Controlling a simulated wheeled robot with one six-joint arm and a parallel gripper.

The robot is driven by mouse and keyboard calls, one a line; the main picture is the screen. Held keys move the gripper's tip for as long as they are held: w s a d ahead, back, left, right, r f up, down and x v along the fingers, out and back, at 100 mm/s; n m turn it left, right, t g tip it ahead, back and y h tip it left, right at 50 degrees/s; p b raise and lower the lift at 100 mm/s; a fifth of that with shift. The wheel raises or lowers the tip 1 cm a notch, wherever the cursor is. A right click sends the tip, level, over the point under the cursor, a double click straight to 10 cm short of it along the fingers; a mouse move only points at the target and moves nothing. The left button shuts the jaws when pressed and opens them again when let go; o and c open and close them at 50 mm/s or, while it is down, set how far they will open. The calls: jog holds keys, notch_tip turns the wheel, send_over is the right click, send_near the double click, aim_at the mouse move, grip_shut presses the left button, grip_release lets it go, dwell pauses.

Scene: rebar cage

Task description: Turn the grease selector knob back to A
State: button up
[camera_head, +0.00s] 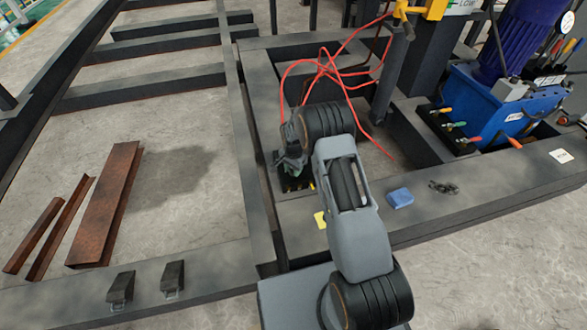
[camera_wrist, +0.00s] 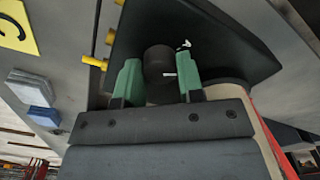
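The grease selector knob (camera_wrist: 158,66) is a dark round knob on a black panel (camera_wrist: 225,45) in the wrist view. A short white line shows on the knob, and a small white mark sits on the panel just beyond it. My gripper (camera_wrist: 160,82) has green fingertips, one on each side of the knob, and they appear to touch it. In the head view my gripper (camera_head: 292,165) points down at the dark block on the steel frame. The knob is hidden there behind my arm. I cannot read any letter by the knob.
Yellow fittings (camera_wrist: 95,62) stick out beside the panel. A yellow tag (camera_head: 320,220) and a blue cloth (camera_head: 400,197) lie on the frame beam. Red hoses (camera_head: 325,70) loop close behind my arm. A blue unit (camera_head: 500,105) with levers stands at right.

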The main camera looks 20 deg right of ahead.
jog(key=c, duration=0.4)
jog(key=shift+n, duration=1.6)
jog(key=o, duration=0.9)
jog(key=shift+o, duration=0.2)
notch_tip(320, 180, up, 14)
jog(key=p, duration=0.4)
jog(key=shift+p, duration=0.4)
